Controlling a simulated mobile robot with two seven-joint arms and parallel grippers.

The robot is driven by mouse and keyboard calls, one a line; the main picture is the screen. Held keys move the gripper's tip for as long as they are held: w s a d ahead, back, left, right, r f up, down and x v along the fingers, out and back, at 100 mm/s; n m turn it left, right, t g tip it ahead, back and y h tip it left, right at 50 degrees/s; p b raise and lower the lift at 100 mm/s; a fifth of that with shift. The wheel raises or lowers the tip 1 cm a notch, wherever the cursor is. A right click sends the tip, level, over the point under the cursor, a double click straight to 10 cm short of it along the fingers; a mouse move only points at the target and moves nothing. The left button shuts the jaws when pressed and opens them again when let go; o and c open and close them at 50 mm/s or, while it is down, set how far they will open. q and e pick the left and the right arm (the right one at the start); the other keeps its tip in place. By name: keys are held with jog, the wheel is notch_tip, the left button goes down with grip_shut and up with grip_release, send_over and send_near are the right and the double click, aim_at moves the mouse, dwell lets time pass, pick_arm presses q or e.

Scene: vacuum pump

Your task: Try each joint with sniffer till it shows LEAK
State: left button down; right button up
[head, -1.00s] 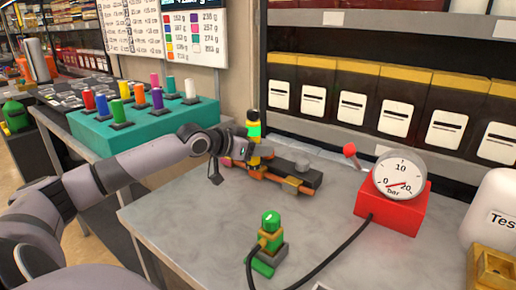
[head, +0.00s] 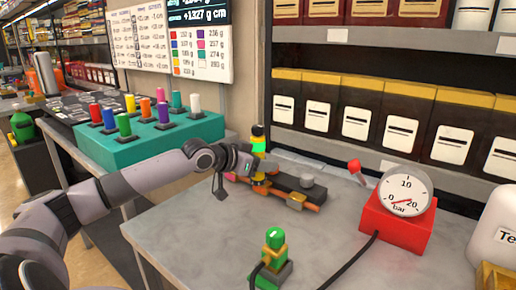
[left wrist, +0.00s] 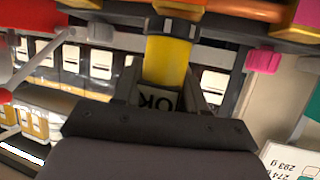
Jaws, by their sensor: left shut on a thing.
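My left gripper (head: 250,163) is shut on the yellow sniffer (head: 259,166), a slim upright tool with a green part and dark top. In the left wrist view, the sniffer's yellow body (left wrist: 166,60) stands between the fingers, and its small display (left wrist: 158,99) reads OK, upside down. The sniffer is at the pipe assembly (head: 298,184), a dark bar with copper-coloured pipes and fittings. I cannot tell which joint its tip is at. A pink fitting (left wrist: 264,60) shows beside it in the left wrist view. My right gripper is not in view.
A red box with a round gauge (head: 404,194) stands right of the pipes, with a red-knobbed lever. A green-topped fitting (head: 273,250) with a black hose stands at the front. A white container (head: 497,232) is at the right edge. The grey table (head: 190,227) is clear at front left.

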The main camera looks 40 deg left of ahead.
aim_at(255, 137)
pick_arm(q)
jog(key=shift+r, duration=0.1)
dwell(0.6)
jog(key=shift+r+p, duration=0.45)
jog(key=shift+r, duration=0.1)
notch_tip(255, 137, up, 6)
jog(key=p, duration=0.4)
jog(key=shift+f, duration=0.25)
jog(key=shift+r, duration=0.25)
jog(key=shift+f, duration=0.1)
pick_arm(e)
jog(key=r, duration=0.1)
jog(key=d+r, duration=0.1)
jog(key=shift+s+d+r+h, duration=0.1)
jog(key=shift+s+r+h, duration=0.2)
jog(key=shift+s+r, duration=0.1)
